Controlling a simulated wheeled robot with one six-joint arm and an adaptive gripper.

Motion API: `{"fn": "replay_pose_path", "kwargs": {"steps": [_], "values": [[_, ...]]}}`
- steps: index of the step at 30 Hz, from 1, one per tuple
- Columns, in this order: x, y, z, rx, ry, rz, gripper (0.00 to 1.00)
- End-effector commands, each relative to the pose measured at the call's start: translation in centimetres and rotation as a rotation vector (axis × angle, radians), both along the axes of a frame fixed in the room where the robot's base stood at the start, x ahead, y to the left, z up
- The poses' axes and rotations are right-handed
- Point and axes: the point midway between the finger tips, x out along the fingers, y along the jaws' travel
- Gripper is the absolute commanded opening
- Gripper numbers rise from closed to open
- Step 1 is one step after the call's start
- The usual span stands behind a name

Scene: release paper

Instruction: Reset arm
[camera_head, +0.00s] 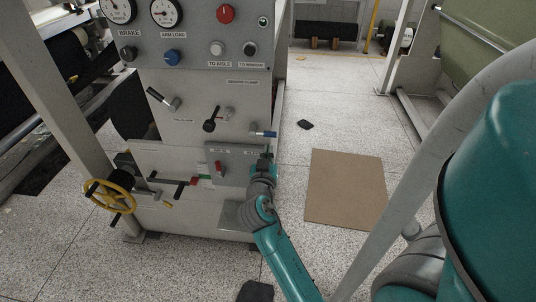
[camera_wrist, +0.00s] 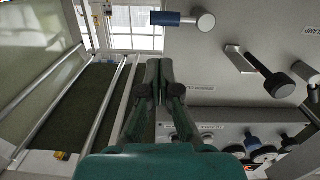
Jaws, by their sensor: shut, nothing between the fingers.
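My teal arm (camera_head: 285,262) reaches up to the front of the grey machine panel (camera_head: 225,88). My gripper (camera_head: 264,160) is at the panel's right edge, just below a blue-handled lever (camera_head: 263,134). In the wrist view the fingers of my gripper (camera_wrist: 160,64) are together and hold nothing. The blue-handled lever (camera_wrist: 178,19) shows beyond the fingertips there, apart from them. A small plate with a red switch (camera_head: 219,169) is just left of the gripper.
A yellow handwheel (camera_head: 109,196) and several levers stick out from the panel. A brown board (camera_head: 346,188) lies on the speckled floor at right. A slanted grey post (camera_head: 440,160) crosses the right side. The floor between panel and board is mostly clear.

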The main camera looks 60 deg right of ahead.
Motion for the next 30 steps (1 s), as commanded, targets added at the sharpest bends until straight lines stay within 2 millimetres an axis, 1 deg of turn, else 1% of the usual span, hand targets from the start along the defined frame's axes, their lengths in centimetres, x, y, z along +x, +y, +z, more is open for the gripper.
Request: {"fn": "replay_pose_path", "kwargs": {"steps": [17,20,23,26,27,29,30], "values": [[0.0,0.0,0.0,0.0,0.0,0.0,0.0],[0.1,0.5,-0.5,0.004,0.008,0.017,0.0],[0.2,2.3,-2.0,0.017,0.034,0.076,0.0],[0.4,5.5,-4.4,0.037,0.079,0.181,0.0],[0.3,7.0,-5.5,0.046,0.096,0.231,0.0],[0.1,9.5,-6.9,0.058,0.12,0.308,0.0],[-0.1,11.1,-7.9,0.067,0.136,0.358,0.0]]}}
